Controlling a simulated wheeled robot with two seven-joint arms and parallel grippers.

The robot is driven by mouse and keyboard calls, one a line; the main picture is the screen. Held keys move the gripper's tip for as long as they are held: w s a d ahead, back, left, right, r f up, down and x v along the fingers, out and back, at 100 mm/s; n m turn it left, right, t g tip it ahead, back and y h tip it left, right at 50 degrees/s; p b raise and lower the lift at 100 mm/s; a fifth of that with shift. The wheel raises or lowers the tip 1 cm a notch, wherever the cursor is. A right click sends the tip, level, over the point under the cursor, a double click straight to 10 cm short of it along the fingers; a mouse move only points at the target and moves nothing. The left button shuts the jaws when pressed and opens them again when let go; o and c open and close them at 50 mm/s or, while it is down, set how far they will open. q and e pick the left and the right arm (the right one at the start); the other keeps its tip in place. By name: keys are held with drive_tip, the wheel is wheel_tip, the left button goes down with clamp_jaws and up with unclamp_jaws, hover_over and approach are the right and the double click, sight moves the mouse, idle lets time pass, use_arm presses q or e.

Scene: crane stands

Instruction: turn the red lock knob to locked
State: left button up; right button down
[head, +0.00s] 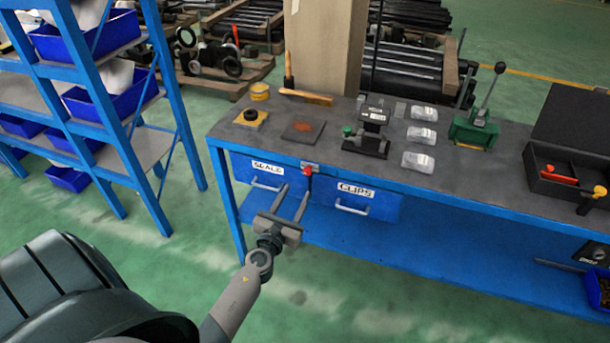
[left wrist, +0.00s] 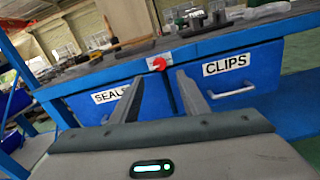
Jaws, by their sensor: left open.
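The red lock knob (head: 308,171) sits on a small pale plate at the bench's front edge, between the SEALS drawer (head: 258,180) and the CLIPS drawer (head: 355,199). The knob also shows in the left wrist view (left wrist: 157,64), beyond and between my fingers. My left gripper (head: 290,205) is open and empty, in front of the drawers and a little below the knob, with its fingers pointing towards the bench. It also shows in the left wrist view (left wrist: 156,95). The fingers appear apart from the knob. Both drawers look shut. My right gripper is not in view.
The blue bench (head: 490,208) has a grey top carrying a black scale-like device (head: 368,138), clear packets (head: 418,162), a green lever press (head: 475,128) and a hammer (head: 306,97). A blue shelf rack (head: 165,170) with bins stands left. Green floor lies open in front.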

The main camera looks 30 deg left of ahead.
sight(306, 174)
use_arm(q)
drive_tip(key=x, duration=0.9)
drive_tip(key=shift+a+b, duration=0.1)
drive_tip(key=shift+b, duration=0.25)
drive_tip(key=shift+c, duration=0.2)
clamp_jaws()
